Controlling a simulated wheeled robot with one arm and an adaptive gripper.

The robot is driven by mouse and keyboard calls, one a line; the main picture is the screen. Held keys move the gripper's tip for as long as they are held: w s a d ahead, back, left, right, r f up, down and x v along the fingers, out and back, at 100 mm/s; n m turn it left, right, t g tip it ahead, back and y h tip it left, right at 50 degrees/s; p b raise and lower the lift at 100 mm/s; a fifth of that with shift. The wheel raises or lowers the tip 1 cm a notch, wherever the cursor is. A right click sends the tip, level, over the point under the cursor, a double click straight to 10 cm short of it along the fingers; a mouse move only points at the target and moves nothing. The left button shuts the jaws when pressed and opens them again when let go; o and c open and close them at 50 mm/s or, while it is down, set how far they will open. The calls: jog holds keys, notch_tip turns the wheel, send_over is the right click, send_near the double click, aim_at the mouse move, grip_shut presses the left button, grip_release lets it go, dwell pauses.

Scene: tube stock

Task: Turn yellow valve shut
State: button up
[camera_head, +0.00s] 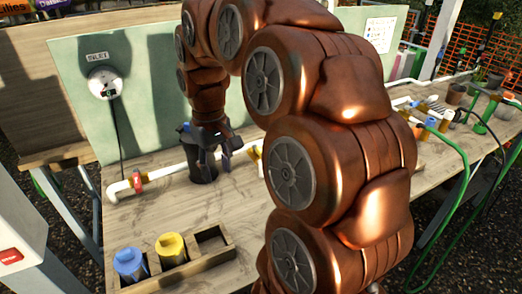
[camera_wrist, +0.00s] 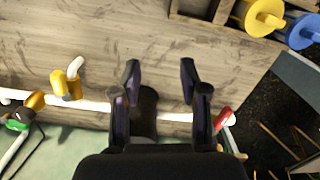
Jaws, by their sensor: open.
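A white pipe (camera_head: 172,171) runs along the back of the wooden bench. A yellow fitting (camera_wrist: 66,86) with a pale curved handle, which looks like the yellow valve, sits on this pipe at the left of the wrist view. In the head view only a bit of yellow (camera_head: 256,154) shows beside my arm, which hides the rest. My gripper (camera_head: 213,165) points down, open and empty, over the pipe beside a black cylinder (camera_head: 203,172). In the wrist view its fingers (camera_wrist: 161,78) are spread, with the yellow fitting apart from them to the left.
A red fitting (camera_head: 136,182) is on the pipe near its left bend. A wooden box (camera_head: 196,266) at the front holds a blue (camera_head: 130,262) and a yellow (camera_head: 171,246) canister, with one empty compartment. A green panel (camera_head: 150,110) stands behind. Green hoses (camera_head: 452,190) lie at right.

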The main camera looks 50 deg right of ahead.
jog(key=w+d+m, duration=0.2)
jog(key=w+d, duration=0.2)
jog(key=d, duration=0.7)
jog(key=b, duration=0.1)
send_over(261, 150)
jog(key=shift+s+f+m+t, duration=0.1)
jog(key=shift+f+m+t, duration=0.05)
jog(key=shift+m+t, duration=0.2)
jog(key=shift+f+p, duration=0.6)
jog(key=shift+f, duration=3.25)
grip_shut()
